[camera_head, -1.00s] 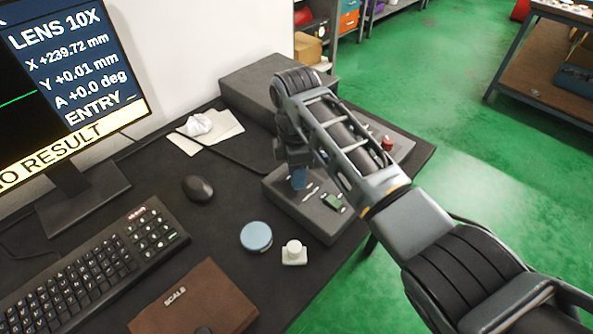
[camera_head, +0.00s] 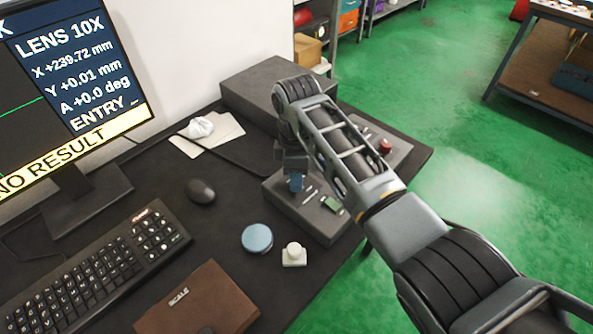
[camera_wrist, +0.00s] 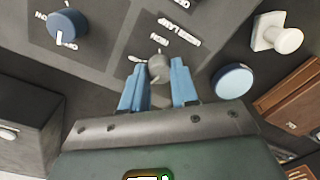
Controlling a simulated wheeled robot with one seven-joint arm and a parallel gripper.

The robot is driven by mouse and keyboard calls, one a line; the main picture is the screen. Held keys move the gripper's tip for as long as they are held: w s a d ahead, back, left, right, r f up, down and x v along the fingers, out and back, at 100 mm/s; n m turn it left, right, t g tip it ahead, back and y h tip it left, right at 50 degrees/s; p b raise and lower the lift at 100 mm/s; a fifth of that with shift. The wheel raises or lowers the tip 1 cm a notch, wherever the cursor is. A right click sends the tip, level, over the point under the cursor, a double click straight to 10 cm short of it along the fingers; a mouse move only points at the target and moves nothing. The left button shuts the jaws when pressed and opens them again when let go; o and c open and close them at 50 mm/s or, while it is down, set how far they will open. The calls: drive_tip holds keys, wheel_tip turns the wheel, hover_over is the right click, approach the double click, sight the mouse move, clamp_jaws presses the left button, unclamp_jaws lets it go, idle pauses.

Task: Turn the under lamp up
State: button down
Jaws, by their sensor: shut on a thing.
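A small grey knob (camera_wrist: 157,68) stands on the dark control panel in the wrist view, with a pale pointer mark at its edge. In the head view my gripper (camera_head: 296,183) points down onto the grey control box (camera_head: 325,229); the arm and fingers hide the knob there. A larger blue knob (camera_wrist: 68,26) with labels around it sits on the panel at the upper left of the wrist view.
A round blue-topped disc (camera_head: 257,238) and a white knobbed piece (camera_head: 293,254) lie near the box. A green switch (camera_head: 331,204) and a red button (camera_head: 385,146) are close to the arm. A mouse (camera_head: 201,191), keyboard (camera_head: 95,260) and brown case (camera_head: 205,303) are on the left.

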drive_tip(key=m+p, duration=0.2)
drive_tip(key=m, duration=0.2)
drive_tip(key=shift+r+m, duration=0.15)
drive_tip(key=shift+m, duration=0.25)
drive_tip(key=m+p, duration=0.2)
drive_tip(key=m, duration=0.2)
drive_tip(key=m+p, duration=0.1)
drive_tip(key=m, duration=0.4)
drive_tip(key=shift+m+p, duration=0.55)
drive_tip(key=shift+m, duration=1.55)
drive_tip(key=c, duration=0.9)
unclamp_jaws()
drive_tip(key=shift+o, duration=0.2)
drive_tip(key=shift+d+r, duration=0.2)
drive_tip(key=shift+r, duration=3.6)
